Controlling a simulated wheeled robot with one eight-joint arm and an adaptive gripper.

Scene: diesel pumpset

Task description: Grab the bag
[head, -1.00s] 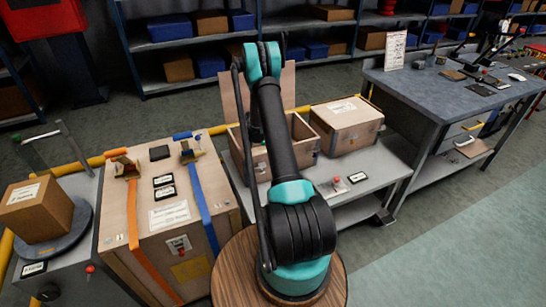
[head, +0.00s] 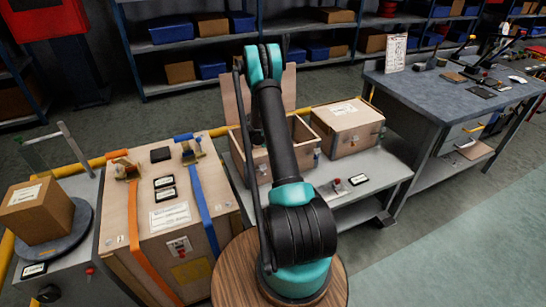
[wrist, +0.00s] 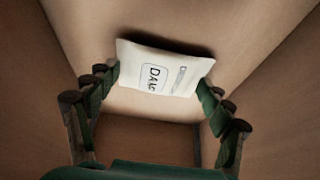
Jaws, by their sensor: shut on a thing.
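The bag (wrist: 165,68) is white with dark printed lettering and shows in the wrist view, inside a box with plain tan walls. My gripper (wrist: 160,82) has a green finger at each side of the bag, and the fingertips touch its left and right edges. It is shut on the bag. In the head view my arm reaches over the open wooden box (head: 303,130) on the middle bench and hides part of it. The bag and my gripper do not show in the head view.
A closed wooden box (head: 347,126) stands right beside the open one. A strapped crate (head: 170,218) is at the left. A grey workbench (head: 450,92) is at the right, and shelves (head: 180,45) stand behind. Green floor at the lower right is clear.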

